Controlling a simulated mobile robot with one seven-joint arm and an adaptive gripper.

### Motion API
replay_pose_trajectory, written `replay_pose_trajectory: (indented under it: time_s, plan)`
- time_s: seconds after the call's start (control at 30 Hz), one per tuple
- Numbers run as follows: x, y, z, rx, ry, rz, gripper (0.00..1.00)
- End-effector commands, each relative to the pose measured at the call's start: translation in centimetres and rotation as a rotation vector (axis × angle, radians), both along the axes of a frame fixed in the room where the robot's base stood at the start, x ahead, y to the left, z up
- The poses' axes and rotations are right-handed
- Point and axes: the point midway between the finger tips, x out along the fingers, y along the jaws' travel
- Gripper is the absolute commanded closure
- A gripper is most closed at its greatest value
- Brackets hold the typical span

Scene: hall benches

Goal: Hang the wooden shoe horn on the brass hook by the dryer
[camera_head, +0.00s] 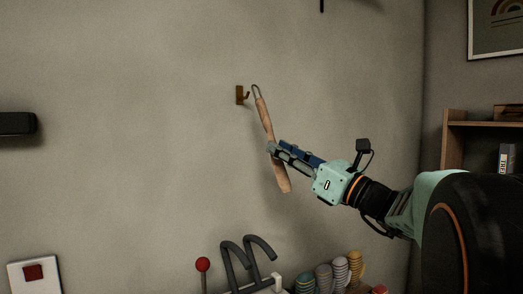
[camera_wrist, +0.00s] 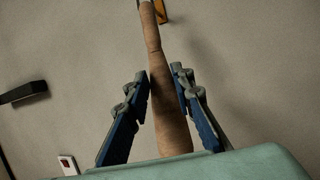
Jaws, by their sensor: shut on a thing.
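The wooden shoe horn (camera_head: 266,121) is held nearly upright in front of the wall, tilted with its top to the left. A thin loop (camera_head: 256,89) shows at its top end. My gripper (camera_head: 273,147) is shut on its middle. The brass hook (camera_head: 240,95) is on the wall just left of the loop; in this view the two look apart, but I cannot tell the depth between them. In the wrist view the shoe horn (camera_wrist: 165,95) runs up between my fingers, and part of the brass hook (camera_wrist: 161,11) shows behind its top end, which is cut off.
A dark box (camera_head: 16,123), perhaps the dryer, is on the wall at far left; it also shows in the wrist view (camera_wrist: 23,92). Below are a red-knobbed lever (camera_head: 203,265), dark curved tubes (camera_head: 245,262) and several ribbed rolls (camera_head: 330,273). A shelf (camera_head: 455,135) stands right.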

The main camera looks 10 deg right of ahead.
Motion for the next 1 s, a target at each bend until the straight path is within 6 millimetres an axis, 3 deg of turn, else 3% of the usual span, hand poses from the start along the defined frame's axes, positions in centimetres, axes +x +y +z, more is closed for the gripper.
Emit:
replay_pose_trajectory:
  time_s: [0.6,1.0]
  plan:
    - [3.5,1.5,-0.3,0.0,0.002,0.003,1.0]
    - [4.6,1.9,-1.8,0.001,0.001,0.0,1.0]
